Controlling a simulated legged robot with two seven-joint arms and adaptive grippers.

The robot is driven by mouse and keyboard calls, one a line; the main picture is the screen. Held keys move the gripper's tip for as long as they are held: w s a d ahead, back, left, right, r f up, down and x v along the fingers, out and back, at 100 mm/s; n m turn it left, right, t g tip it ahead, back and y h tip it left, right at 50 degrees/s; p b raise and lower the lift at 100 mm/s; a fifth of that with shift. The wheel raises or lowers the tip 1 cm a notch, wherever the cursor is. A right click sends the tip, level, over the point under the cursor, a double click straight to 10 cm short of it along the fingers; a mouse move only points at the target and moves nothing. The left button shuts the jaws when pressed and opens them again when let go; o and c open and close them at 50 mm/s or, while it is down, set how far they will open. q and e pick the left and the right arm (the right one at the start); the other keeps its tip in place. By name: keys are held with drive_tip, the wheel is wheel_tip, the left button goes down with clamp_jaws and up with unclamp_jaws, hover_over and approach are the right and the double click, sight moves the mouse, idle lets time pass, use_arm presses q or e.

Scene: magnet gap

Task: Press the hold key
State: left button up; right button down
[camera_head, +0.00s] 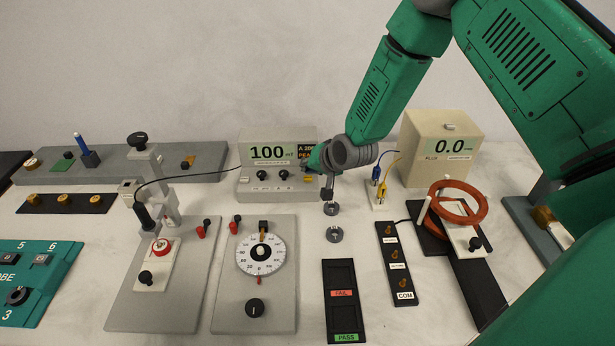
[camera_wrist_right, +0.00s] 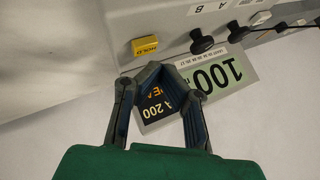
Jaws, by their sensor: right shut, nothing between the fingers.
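The hold key is a yellow button marked HOLD (camera_wrist_right: 145,46) on the front of the grey meter (camera_wrist_right: 165,18). In the head view the key (camera_head: 309,178) sits at the lower right of the meter (camera_head: 250,184), which reads 100. My right gripper (camera_head: 309,161) is at the meter's right side, close above the key, partly covering the black display. In the right wrist view its fingers (camera_wrist_right: 160,70) are shut and empty, in front of the displays, with the key visible beyond the fingertips. I see a gap between fingertips and key in that view. My left gripper is not in view.
Yellow and blue plugs (camera_head: 380,190) and a beige flux box (camera_head: 441,150) stand right of the meter. A dial plate (camera_head: 228,300) and a probe stand (camera_head: 165,215) are to the left.

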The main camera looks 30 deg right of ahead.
sight(308, 178)
wheel_tip(308, 178, up, 5)
drive_tip(key=p, duration=0.4)
idle(0.9)
